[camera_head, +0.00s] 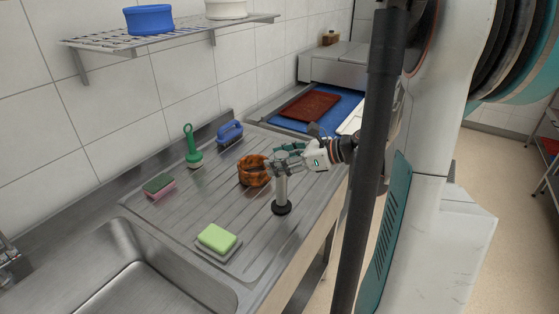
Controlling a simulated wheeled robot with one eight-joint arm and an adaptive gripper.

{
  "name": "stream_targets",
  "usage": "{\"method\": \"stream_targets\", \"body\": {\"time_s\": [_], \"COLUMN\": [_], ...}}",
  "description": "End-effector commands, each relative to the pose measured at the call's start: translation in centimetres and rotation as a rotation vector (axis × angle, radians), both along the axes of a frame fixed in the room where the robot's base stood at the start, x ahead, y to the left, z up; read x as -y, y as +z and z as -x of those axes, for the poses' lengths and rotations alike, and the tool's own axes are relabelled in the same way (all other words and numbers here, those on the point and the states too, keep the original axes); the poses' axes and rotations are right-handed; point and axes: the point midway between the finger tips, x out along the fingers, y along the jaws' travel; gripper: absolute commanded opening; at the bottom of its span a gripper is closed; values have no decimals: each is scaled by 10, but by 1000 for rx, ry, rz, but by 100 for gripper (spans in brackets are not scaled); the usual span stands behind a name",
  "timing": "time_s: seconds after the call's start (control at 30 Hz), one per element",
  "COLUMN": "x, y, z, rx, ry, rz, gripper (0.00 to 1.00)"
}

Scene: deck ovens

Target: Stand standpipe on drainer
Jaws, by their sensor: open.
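The standpipe (281,191), a grey metal tube with a dark round foot and a wider top, stands upright on the ribbed steel drainer (208,203). My gripper (281,164) reaches in from the right at the height of the pipe's upper part. Its fingers are open around or just beside the pipe; I cannot tell whether they touch it. The pipe's top and the fingers overlap in this view, so part of each is hidden.
An orange-brown ring-shaped item (252,172) lies close left of the pipe. A green sponge (217,238), a green-and-pink sponge (159,187), a green plunger-like tool (192,147) and a blue brush (230,132) are on the drainer. The sink basin (130,275) is at front left.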

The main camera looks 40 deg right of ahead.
Motion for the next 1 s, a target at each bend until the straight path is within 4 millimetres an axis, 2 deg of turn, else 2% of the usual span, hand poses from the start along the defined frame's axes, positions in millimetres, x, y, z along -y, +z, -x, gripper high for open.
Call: {"method": "stream_targets", "body": {"time_s": [0.17,0.6,0.8,1.0], "x": [10,49,56,56], "y": [11,43,48,48], "z": [15,81,94,96], "rx": [0,0,0,0], "ry": [-3,-3,-1,0], "rz": [0,0,0,0], "gripper": [53,53,53,53]}}
